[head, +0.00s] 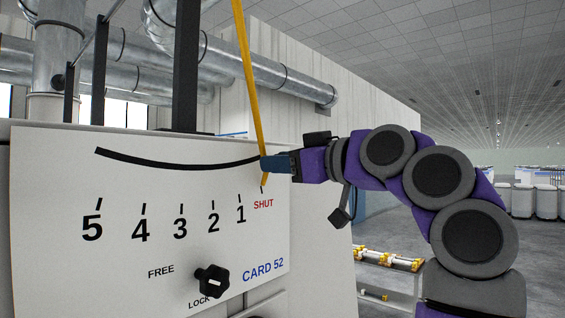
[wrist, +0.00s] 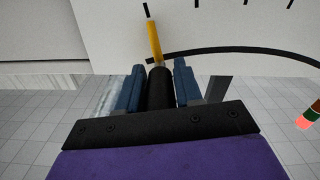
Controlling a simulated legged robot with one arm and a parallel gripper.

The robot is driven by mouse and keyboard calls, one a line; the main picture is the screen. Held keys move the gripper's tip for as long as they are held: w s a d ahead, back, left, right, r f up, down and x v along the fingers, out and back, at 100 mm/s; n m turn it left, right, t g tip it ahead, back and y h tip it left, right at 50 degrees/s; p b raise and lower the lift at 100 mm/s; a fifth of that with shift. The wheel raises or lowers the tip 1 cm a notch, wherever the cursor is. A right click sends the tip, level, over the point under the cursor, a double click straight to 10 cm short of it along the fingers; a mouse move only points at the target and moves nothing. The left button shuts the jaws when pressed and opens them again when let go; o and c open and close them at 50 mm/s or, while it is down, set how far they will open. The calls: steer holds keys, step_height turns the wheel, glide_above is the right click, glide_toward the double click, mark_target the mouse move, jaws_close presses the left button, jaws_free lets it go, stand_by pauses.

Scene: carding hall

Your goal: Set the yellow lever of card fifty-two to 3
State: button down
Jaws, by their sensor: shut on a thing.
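The yellow lever (head: 246,70) slants down across the white CARD 52 panel (head: 60,230) in the head view. Its lower tip is at the tick above the red SHUT, to the right of 1. My gripper (head: 270,163) is shut on the lever near the right end of the black arc slot. In the wrist view, the lever's black grip (wrist: 160,90) sits between my two blue fingers, with the yellow lever end (wrist: 155,42) beyond it, by a black tick. The scale runs 5, 4, 3, 2, 1, SHUT from left to right.
A black knob (head: 212,280) sits low on the panel, between FREE and LOCK labels; I cannot tell its setting for sure. A low rack with yellow-ended rollers (head: 390,260) stands right of the panel, behind my arm. Open floor and pale bins (head: 548,201) lie farther right.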

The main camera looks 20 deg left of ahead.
steer(key=shift+f, duration=0.1)
steer(key=shift+s+a+f+b, duration=0.1)
steer(key=shift+s+f+b, duration=0.15)
steer(key=shift+s+b, duration=0.35)
steer(key=s+a+m+b, duration=0.1)
steer(key=s+a+b, duration=0.1)
steer(key=s, duration=0.4)
steer(key=s+a+m+b, duration=0.2)
steer(key=s+a+b, duration=0.1)
steer(key=s, duration=0.4)
steer(key=shift+a+f+m+b, duration=0.3)
steer(key=shift+f+b, duration=0.1)
steer(key=shift+b, duration=0.35)
steer(key=c, duration=1.2)
jaws_free()
steer(key=o, duration=0.4)
steer(key=shift+w+d, duration=0.1)
steer(key=shift+d, duration=0.2)
steer(key=shift+o, duration=0.2)
